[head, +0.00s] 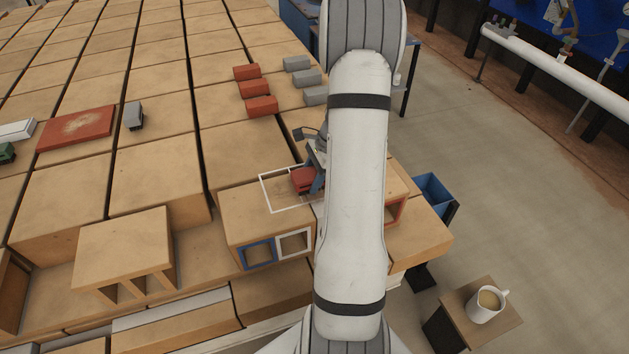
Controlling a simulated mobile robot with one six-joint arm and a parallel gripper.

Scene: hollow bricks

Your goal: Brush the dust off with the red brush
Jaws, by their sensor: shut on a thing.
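My gripper (314,172) is at the right of the brick stack, partly hidden by my arm. It is shut on a small red thing, which looks like the red brush (302,181). The brush is low over the top of a hollow brick (235,213), inside a white outlined rectangle (267,194). I cannot tell whether it touches the brick, and my arm hides its right side. Faint marks show on the brick inside the outline. A red plate (75,128) with a pale dusty patch lies farther left on the bricks.
A grey-blue block-like thing (134,116), a green one (7,152) and a white one (16,130) lie near the red plate. Red blocks (254,88) and grey blocks (306,78) stand in rows behind. A blue bin (436,192) and a mug (487,304) are at right.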

